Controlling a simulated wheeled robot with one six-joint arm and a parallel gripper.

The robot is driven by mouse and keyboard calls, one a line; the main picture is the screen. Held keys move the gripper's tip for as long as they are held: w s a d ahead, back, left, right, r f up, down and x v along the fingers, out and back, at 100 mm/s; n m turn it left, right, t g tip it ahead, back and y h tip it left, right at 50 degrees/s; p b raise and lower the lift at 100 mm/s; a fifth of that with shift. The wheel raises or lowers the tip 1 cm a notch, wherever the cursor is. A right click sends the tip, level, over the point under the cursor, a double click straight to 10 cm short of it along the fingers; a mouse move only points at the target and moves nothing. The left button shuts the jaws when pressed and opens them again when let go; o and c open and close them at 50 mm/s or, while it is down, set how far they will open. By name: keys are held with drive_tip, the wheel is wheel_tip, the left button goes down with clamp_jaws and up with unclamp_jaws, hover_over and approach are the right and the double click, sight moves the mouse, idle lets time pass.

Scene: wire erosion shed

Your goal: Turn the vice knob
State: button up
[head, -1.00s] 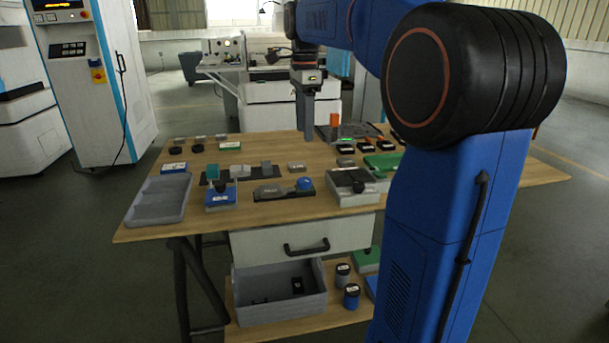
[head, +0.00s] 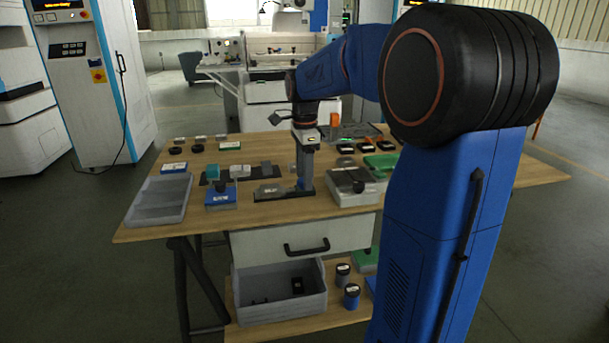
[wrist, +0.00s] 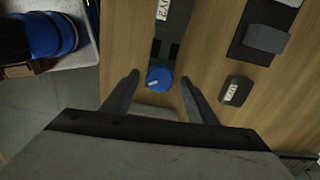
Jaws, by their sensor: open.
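The vice (head: 268,192) is a low dark grey body with a pale label, near the front middle of the wooden table in the head view. Its round blue knob (wrist: 160,77) has a small pale mark and shows in the wrist view at the end of the vice. My gripper (wrist: 160,82) is open and points down. Its two fingers stand on either side of the knob, with gaps visible. I cannot tell how far down the fingertips reach.
A grey box with a black knob (head: 352,190) stands close right of the gripper. A blue box (head: 221,198) and an empty grey tray (head: 157,203) are to the left. A dark labelled block (wrist: 236,90) lies near the fingers. A drawer (head: 290,240) is under the tabletop.

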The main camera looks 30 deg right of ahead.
drive_tip(key=shift+f, duration=0.15)
drive_tip(key=shift+c, duration=0.7)
drive_tip(key=c, duration=0.9)
